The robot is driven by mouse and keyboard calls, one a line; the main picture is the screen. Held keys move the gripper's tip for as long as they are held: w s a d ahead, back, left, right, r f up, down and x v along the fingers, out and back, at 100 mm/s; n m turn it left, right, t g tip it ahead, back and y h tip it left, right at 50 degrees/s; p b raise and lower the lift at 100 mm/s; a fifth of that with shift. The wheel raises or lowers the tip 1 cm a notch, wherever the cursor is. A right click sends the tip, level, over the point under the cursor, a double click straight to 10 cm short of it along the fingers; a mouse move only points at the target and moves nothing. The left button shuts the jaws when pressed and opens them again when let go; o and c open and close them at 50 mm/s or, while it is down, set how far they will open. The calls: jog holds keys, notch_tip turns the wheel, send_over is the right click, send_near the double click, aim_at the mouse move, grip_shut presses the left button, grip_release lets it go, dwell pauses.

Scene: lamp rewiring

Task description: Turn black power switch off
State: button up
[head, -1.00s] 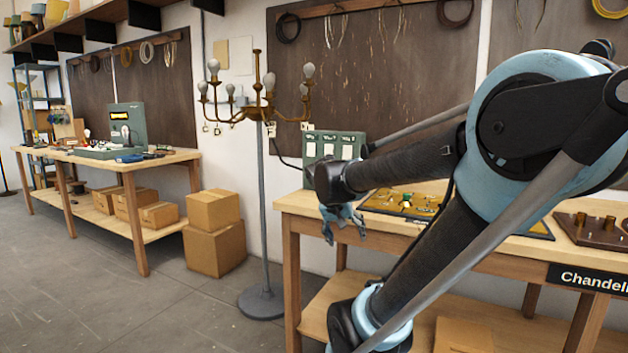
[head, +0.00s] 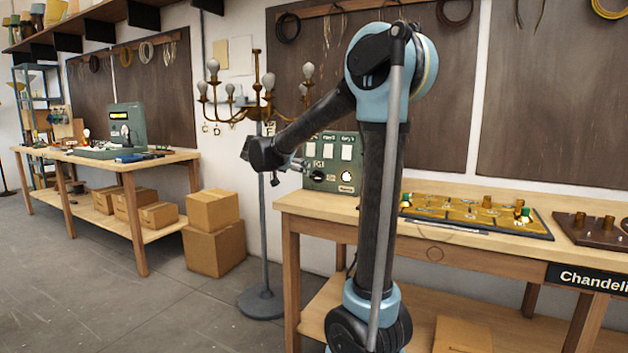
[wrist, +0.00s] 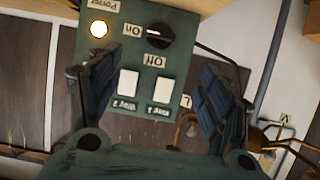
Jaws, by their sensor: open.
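The black power switch (wrist: 160,37) is a round knob on the green control panel (head: 342,137). In the wrist view its white mark points toward the "On" label, and the round power light (wrist: 98,28) is lit. The switch also shows in the head view (head: 318,176). My gripper (wrist: 155,68) is open and empty in front of the panel. Its two fingers stand apart, one on each side of the white rocker switches (wrist: 128,83). The knob lies beyond the fingertips, between their lines, and nothing appears to touch it. In the head view my gripper (head: 299,164) is just left of the panel.
The panel stands at the left end of the wooden bench (head: 325,204). A yellow wiring board (head: 470,209) lies to its right. A chandelier stand (head: 264,205) with bulbs rises close to the left of my gripper. Cardboard boxes (head: 214,248) sit on the floor further left.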

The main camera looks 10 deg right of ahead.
aim_at(316, 177)
jog(key=x, duration=1.7)
jog(key=shift+w+d, duration=0.1)
jog(key=shift+w, duration=0.05)
jog(key=c, duration=1)
jog(key=shift+d, duration=0.1)
jog(key=shift+c, duration=0.2)
